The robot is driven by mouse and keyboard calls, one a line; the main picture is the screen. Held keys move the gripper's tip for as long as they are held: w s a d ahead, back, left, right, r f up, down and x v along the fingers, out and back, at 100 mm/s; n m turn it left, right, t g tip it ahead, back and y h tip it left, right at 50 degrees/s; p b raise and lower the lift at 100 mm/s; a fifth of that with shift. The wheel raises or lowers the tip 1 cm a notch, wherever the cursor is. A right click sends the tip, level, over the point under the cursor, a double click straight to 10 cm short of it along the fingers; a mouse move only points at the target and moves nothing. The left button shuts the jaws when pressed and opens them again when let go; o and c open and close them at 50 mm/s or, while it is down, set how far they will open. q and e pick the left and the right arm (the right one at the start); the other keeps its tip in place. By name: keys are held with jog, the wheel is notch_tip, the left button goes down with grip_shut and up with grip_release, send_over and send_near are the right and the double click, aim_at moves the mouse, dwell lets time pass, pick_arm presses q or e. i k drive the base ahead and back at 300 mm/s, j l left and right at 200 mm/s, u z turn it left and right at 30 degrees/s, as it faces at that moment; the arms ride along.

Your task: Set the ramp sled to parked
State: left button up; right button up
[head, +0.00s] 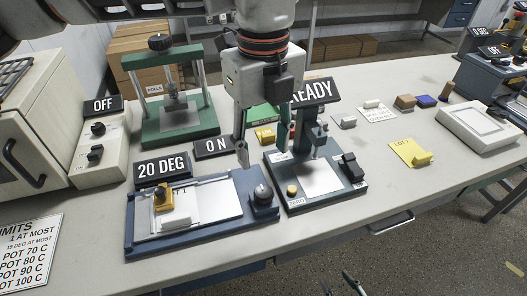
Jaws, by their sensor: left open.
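The ramp (135,226) is a blue base with a white plate, at the left front of the table. The sled (163,200), a small yellow block with a dark knob, sits on the left part of the plate. A sign behind the ramp (162,169) reads 20 DEG. My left gripper (268,149) is open and empty, pointing down behind the knob and to the right of the sled, apart from both. My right gripper (343,286) shows only partly at the bottom edge; its jaw state is unclear.
A green press (180,128) stands behind the ramp. A device with the READY sign (313,91) stands close right of the ramp. A box with an OFF sign (102,106) is at left. Small blocks and a yellow LOT card (405,152) lie at right. Bare tabletop lies in front right.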

aim_at(164, 197)
jog(key=k, duration=1)
